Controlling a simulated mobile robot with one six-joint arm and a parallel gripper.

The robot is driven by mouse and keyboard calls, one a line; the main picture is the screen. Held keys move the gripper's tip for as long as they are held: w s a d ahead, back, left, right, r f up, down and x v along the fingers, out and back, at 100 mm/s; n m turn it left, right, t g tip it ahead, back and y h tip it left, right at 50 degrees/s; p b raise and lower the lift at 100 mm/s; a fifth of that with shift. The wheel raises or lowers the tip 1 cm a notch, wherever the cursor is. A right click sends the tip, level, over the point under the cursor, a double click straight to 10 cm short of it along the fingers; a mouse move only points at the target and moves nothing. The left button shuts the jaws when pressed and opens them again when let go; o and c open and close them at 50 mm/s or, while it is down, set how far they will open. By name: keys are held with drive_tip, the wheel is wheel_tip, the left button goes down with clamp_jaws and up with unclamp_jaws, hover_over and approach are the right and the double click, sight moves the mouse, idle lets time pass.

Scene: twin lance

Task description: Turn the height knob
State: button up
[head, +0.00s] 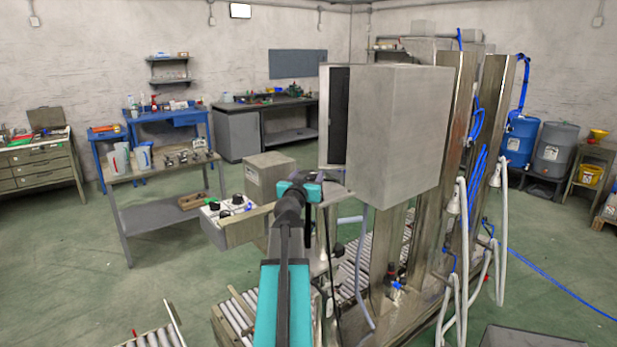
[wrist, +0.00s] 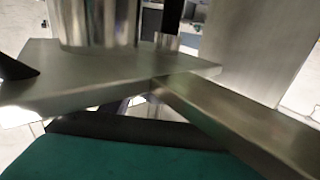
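No knob can be identified for certain as the height knob. A pale control box (head: 228,208) with several small black knobs and a blue one stands left of my arm in the head view. The steel machine with a large grey cabinet (head: 392,135) stands right of my arm. My teal and black arm reaches forward between them, and its end is hidden behind its own links. In the wrist view a dark pointed shape at the left edge may be part of my gripper. Its opening cannot be made out. No knob is clear there.
In the wrist view a flat metal plate (wrist: 100,82) and a metal beam (wrist: 245,125) lie close across the camera. Roller conveyors (head: 235,315) stand below my arm. White hoses (head: 458,250) hang at the right. Green floor is free between the box and the workbench (head: 160,170).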

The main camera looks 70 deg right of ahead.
drive_tip(key=shift+r+n+t+p, duration=0.2)
drive_tip(key=shift+n+t+p, duration=0.45)
drive_tip(key=shift+p, duration=2.25)
drive_tip(key=shift+c, duration=0.3)
drive_tip(key=t+p, duration=0.1)
drive_tip(key=p, duration=0.2)
drive_tip(key=shift+s+r, duration=0.1)
drive_tip(key=shift+r, duration=0.05)
drive_tip(key=p, duration=0.1)
drive_tip(key=n+t+p, duration=0.1)
drive_tip(key=shift+s+d+r+y+p, duration=0.1)
drive_tip(key=shift+d+r+y+p, duration=0.1)
drive_tip(key=shift+y+p, duration=0.15)
drive_tip(key=shift+f+n+t+p, duration=0.1)
drive_tip(key=shift+n+t+p, duration=0.25)
drive_tip(key=shift+t+p, duration=0.55)
drive_tip(key=shift+f+n+t+y, duration=0.25)
drive_tip(key=shift+n+t+y, duration=0.5)
drive_tip(key=shift+n+t, duration=0.1)
drive_tip(key=shift+a+f+n+t+y+p, duration=0.1)
drive_tip(key=shift+f+n+t+y+p, duration=0.1)
drive_tip(key=shift+n+t+y+p, duration=0.65)
